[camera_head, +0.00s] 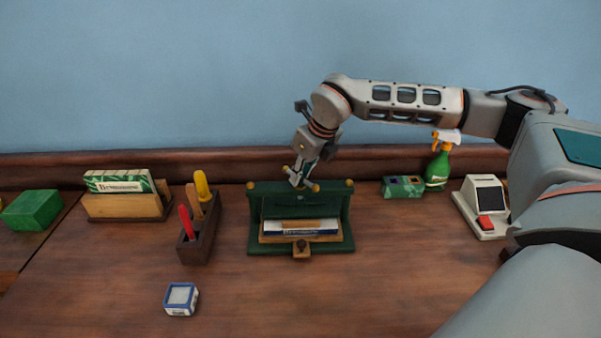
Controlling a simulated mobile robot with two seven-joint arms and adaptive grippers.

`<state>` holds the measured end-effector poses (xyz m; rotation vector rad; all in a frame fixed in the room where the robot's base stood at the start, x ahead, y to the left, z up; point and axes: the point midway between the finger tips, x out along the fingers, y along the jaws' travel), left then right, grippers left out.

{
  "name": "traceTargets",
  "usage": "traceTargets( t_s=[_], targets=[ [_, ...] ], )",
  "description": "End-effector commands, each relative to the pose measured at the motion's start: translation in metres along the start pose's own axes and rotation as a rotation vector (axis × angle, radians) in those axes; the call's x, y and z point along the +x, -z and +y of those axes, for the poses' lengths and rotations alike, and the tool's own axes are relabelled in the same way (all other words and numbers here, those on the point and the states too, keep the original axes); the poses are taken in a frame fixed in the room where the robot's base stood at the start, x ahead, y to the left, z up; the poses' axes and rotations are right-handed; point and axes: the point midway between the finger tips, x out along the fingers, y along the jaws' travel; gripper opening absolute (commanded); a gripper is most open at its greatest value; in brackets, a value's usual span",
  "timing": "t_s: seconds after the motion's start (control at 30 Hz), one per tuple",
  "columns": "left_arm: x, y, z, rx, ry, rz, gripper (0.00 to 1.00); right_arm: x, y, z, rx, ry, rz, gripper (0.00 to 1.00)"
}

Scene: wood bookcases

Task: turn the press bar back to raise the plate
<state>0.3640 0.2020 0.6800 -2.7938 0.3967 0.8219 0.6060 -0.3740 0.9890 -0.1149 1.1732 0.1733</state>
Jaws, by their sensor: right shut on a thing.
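The green book press (257,226) stands on the wooden tabletop in the middle of the head view. A book with a white and blue edge (320,232) lies inside it. The press bar (313,187) sits over the top beam, with yellow knobs showing at its ends; much of it is hidden by my gripper. My right gripper (301,177) reaches down from above and is shut on the press bar. The press plate is hard to make out in the dark opening above the book. My left gripper is not in the view.
A tool holder (198,246) with red and yellow handles stands left of the press. A small blue-white box (181,299) lies in front. A spray bottle (438,168), a green box (402,187) and a white device (484,199) stand to the right. The front middle is clear.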

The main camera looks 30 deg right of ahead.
Motion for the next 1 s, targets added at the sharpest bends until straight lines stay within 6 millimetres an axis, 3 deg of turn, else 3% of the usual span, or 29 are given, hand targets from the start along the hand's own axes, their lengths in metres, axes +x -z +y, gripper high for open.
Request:
traceTargets(
  t_s=[0.3, 0.8, 0.83, 0.9, 1.0],
  targets=[
    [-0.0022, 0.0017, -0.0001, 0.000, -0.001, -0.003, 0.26, 0.0002, 0.0005, -0.0008, -0.100, -0.041, 0.002, 0.00],
    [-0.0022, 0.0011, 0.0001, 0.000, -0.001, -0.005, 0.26, 0.0003, 0.0005, -0.0005, -0.117, -0.048, 0.002, 0.00],
    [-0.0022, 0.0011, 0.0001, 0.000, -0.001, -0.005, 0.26, 0.0003, 0.0005, -0.0005, -0.117, -0.048, 0.002, 0.18],
    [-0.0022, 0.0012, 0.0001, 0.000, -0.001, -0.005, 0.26, 0.0003, 0.0005, -0.0004, -0.117, -0.048, 0.002, 0.32],
    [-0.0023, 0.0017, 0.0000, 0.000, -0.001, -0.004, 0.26, 0.0003, 0.0004, -0.0004, -0.117, -0.048, 0.002, 0.32]
  ],
)
